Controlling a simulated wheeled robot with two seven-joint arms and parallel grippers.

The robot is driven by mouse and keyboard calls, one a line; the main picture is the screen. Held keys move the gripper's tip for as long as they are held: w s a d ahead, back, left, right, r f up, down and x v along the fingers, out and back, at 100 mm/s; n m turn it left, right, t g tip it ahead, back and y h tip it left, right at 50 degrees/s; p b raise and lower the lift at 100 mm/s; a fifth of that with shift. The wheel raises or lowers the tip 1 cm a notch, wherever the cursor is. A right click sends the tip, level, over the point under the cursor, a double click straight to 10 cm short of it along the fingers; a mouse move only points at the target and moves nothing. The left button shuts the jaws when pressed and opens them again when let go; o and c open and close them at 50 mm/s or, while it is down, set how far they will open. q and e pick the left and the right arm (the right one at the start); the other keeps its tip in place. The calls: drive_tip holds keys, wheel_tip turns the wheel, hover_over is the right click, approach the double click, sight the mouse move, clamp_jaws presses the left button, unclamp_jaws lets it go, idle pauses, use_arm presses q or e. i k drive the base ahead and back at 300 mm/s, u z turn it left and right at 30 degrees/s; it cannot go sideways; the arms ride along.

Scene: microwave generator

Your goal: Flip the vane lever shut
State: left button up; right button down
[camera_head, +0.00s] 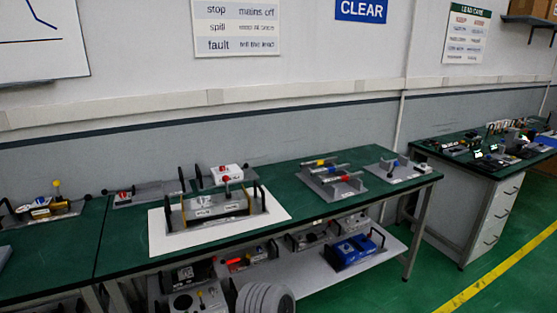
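I cannot tell for sure which lever is the vane lever. A grey device (207,207) with black uprights and yellowish posts stands on a white board (165,238) at the middle of the green bench (120,252). Behind it is a white box with a red knob (227,174). A flat grey unit (150,193) with thin black rods lies to its left. A device with a yellow ball-topped lever (56,187) stands farther left. The labels are too small to read. Neither of my grippers is in view.
The lower shelf (318,283) holds several devices, including a blue one (352,251). A cluttered second bench (440,160) stands right, beyond a gap.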

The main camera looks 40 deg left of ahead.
sight(225, 179)
drive_tip(key=u, duration=0.45)
drive_tip(key=i, duration=1.3)
drive_tip(key=u, duration=1.7)
drive_tip(key=i, duration=0.55)
drive_tip(key=u, duration=0.45)
